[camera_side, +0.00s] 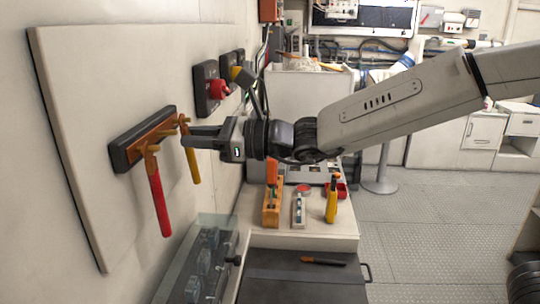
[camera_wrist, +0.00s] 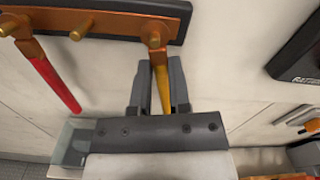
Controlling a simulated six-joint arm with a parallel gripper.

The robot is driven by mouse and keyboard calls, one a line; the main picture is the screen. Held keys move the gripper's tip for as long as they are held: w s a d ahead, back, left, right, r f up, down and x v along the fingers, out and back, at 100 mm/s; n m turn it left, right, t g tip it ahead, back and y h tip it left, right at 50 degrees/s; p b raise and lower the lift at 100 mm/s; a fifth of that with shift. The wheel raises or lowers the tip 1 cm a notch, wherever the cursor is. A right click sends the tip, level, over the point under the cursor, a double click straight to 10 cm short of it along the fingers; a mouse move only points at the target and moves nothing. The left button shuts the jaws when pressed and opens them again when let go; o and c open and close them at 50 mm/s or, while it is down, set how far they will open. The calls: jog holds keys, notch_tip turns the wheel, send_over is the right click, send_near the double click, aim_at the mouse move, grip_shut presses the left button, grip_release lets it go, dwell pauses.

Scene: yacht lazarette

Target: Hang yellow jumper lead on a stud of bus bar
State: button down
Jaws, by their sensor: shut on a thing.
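The bus bar (camera_side: 140,140) is a copper strip on a dark block on the pale wall panel; it also shows at the top of the wrist view (camera_wrist: 110,22). In the wrist view it has a bare middle stud (camera_wrist: 80,29) and a right stud (camera_wrist: 153,40). My gripper (camera_side: 187,134) is shut on the yellow jumper lead (camera_side: 193,166), which hangs down below the fingers. In the wrist view the lead (camera_wrist: 162,88) lies between both fingers, its copper upper end at the right stud. I cannot tell whether its eye is around that stud.
A red jumper lead (camera_side: 159,200) hangs from the bus bar's other end. A dark switch box with a red knob (camera_side: 219,90) is on the wall beyond. Below stand a bench with tools (camera_side: 272,205) and a clear-lidded box (camera_side: 205,262).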

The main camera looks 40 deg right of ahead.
dwell(0.4)
jog(key=c, duration=0.5)
grip_release()
